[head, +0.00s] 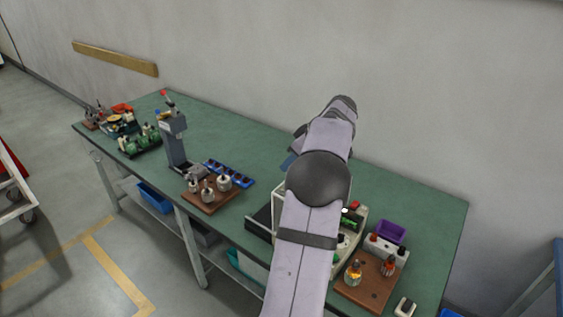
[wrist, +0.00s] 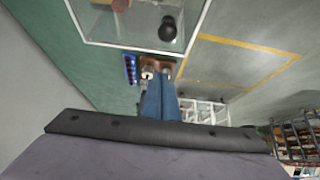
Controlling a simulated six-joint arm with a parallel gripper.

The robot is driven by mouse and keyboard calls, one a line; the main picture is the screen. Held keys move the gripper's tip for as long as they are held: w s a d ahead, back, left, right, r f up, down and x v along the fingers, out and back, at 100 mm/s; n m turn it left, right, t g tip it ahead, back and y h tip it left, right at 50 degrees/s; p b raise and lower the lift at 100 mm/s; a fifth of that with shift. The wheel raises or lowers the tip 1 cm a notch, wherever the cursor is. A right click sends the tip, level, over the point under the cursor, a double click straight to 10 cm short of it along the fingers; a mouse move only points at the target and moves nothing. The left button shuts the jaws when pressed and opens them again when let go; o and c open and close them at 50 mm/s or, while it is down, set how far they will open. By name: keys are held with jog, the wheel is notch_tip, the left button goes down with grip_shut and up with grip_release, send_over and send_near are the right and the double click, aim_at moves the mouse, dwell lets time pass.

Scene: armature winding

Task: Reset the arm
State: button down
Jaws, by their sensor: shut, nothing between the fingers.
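My arm (head: 316,185) reaches up over the green bench (head: 235,140) in the head view and bends over its right half. My gripper shows in the wrist view (wrist: 161,88) as two blue fingers lying side by side. The fingers are shut with nothing held between them. They are clear of the bench objects, which lie beyond their tips. In the head view the arm hides most of the gripper end.
A clear-walled machine (head: 355,222) stands partly behind my arm. A brown board with armatures (head: 374,291) and a purple bin (head: 390,232) are right of it. Left are a blue rack (head: 230,174), a wooden board (head: 211,199) and a grey press (head: 174,145). A wall runs behind.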

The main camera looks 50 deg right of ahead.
jog(key=shift+w+r, duration=0.15)
jog(key=shift+r, duration=0.5)
jog(key=w+a+f+g+y, duration=0.1)
jog(key=w+a+f, duration=0.1)
jog(key=a, duration=0.8)
jog(key=w+a+f+g, duration=0.2)
jog(key=a, duration=0.7)
jog(key=w+a+f+g+y, duration=0.1)
jog(key=w+a+f, duration=0.15)
jog(key=a, duration=0.75)
jog(key=s+a+f+g+h, duration=0.1)
jog(key=s+a+f, duration=0.1)
jog(key=s+a, duration=0.3)
jog(key=s+a+f+g, duration=0.1)
jog(key=s+a+f, duration=0.15)
jog(key=a, duration=0.45)
jog(key=s+a+f+h, duration=0.1)
jog(key=s+a+f, duration=0.2)
jog(key=s+a, duration=0.55)
notch_tip(320, 180, down, 18)
jog(key=d+b, duration=0.2)
jog(key=b, duration=1.5)
jog(key=shift+s+r+g, duration=0.25)
jog(key=shift+s+g, duration=0.15)
jog(key=shift+s, duration=0.05)
